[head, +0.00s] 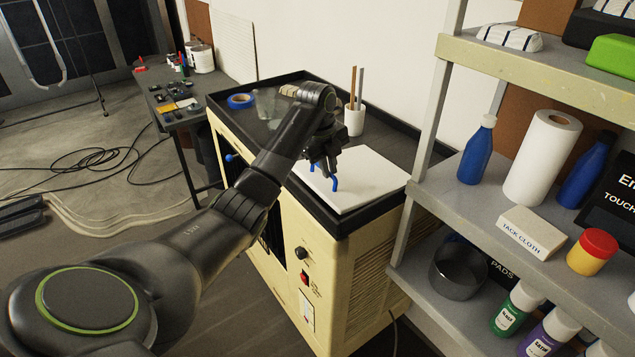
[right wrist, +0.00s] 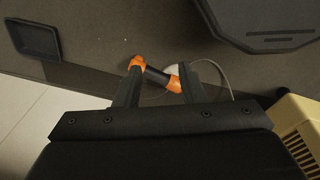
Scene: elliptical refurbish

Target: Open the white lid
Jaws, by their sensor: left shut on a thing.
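The white lid (head: 375,183) is a flat slab lying on the front right of the black top of a cream machine (head: 345,255). It looks level and closed. My left gripper (head: 323,177), with blue fingertips, points down at the lid's left part and is shut on it. What part lies between the fingertips is too small to tell.
A cup with sticks (head: 354,119), a blue tape roll (head: 240,101) and a clear container stand on the machine's black top (head: 400,150). A shelf unit (head: 455,170) with bottles stands close on the right. A small dark table (head: 172,100) is at left, with cables on the floor.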

